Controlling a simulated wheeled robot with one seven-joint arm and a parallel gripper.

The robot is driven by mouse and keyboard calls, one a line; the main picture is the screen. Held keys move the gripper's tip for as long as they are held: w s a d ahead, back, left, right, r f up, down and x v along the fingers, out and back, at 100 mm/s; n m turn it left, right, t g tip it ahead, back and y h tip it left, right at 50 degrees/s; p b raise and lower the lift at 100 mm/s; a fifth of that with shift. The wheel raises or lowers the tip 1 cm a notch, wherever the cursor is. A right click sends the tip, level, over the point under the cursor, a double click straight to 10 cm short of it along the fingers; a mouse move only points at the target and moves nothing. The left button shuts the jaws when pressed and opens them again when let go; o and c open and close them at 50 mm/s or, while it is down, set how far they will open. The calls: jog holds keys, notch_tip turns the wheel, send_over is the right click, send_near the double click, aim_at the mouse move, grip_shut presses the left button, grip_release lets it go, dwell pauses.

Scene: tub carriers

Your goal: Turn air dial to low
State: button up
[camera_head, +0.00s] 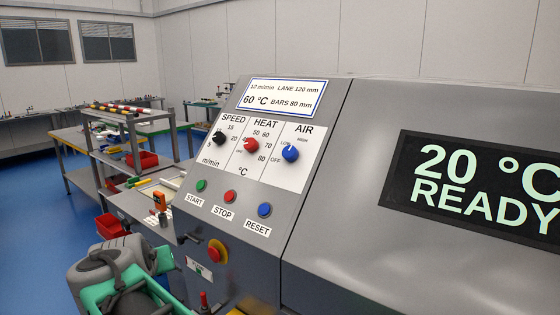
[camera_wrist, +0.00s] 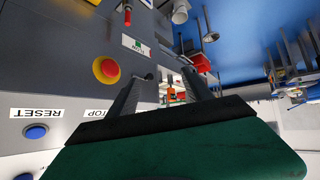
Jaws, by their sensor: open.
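The blue AIR dial (camera_head: 290,153) is on the white dial plate of the grey console in the head view, right of the red HEAT dial (camera_head: 251,145). OFF is printed at its left and LOW at its upper left; another small label at its upper right is hard to read. I cannot tell exactly where its pointer sits. The dial is not in the wrist view. My gripper (camera_wrist: 164,76) is open and empty, its two dark fingers apart. It is near the console's lower front, away from the dial. In the head view, my green and grey arm shows at the lower left.
The black SPEED dial (camera_head: 219,138) is left of HEAT. Green START (camera_head: 201,185), red STOP (camera_head: 228,197) and blue RESET (camera_head: 264,210) buttons lie below the dials. A red emergency button (camera_wrist: 106,69) on yellow protrudes near my fingers. A display (camera_head: 480,185) reads 20 °C READY.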

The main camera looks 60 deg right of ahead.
jog(key=s+d+r+m+g+h, duration=0.15)
jog(key=d+r+m+h, duration=0.35)
jog(key=d, duration=0.7)
jog(key=m+g+h+b, duration=0.2)
jog(key=m+g+h, duration=0.4)
jog(key=g, duration=0.1)
send_near(287, 155)
jog(key=d, duration=0.4)
jog(key=d+p, duration=0.1)
jog(key=d, duration=0.1)
jog(key=d+p, duration=0.1)
jog(key=d, duration=0.1)
jog(key=shift+s+d+r, duration=0.15)
jog(key=shift+s+d, duration=0.1)
jog(key=shift+s, duration=0.15)
jog(key=shift+d, duration=0.35)
grip_shut()
